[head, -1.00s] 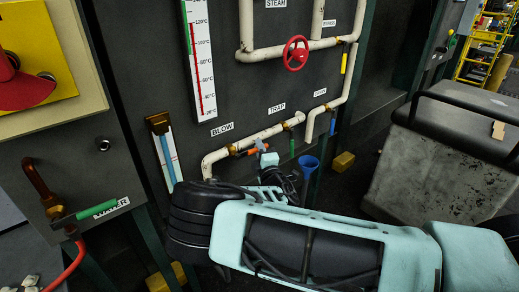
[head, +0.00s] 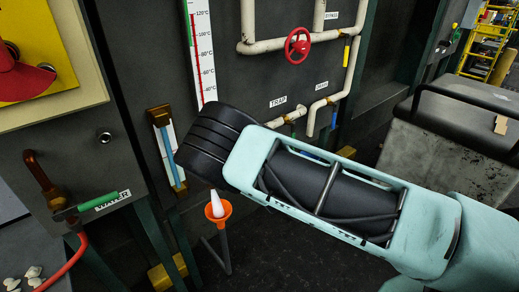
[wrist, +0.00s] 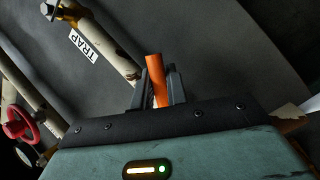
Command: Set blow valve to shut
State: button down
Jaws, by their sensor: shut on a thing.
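The blow valve's orange handle (wrist: 157,80) shows in the wrist view, upright in the picture between my fingers. My gripper (wrist: 159,92) is shut on it, one dark finger on each side. In the head view my arm hides my gripper, the orange handle, the BLOW label and most of the blow pipe. The valve body is not clear in the wrist view, so I cannot tell the handle's angle to its pipe.
The TRAP label (head: 278,102), DRAIN label (head: 321,85) and red handwheel (head: 298,45) are above my arm. A green WATER handle (head: 98,201) is at left. A grey bin (head: 440,150) stands at right.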

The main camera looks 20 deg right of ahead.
jog(key=s+a+f+m+g+y+b, duration=0.1)
jog(key=s+a+f+m+g+y, duration=0.1)
jog(key=a+m, duration=0.4)
jog(key=shift+s+f+m+g+y, duration=0.25)
jog(key=shift+f+m+g+y, duration=0.5)
jog(key=shift+m+g, duration=0.35)
jog(key=shift+a, duration=0.1)
jog(key=c, duration=1.4)
grip_release()
jog(key=b+v, duration=0.1)
jog(key=v, duration=1.6)
jog(key=shift+s, duration=0.25)
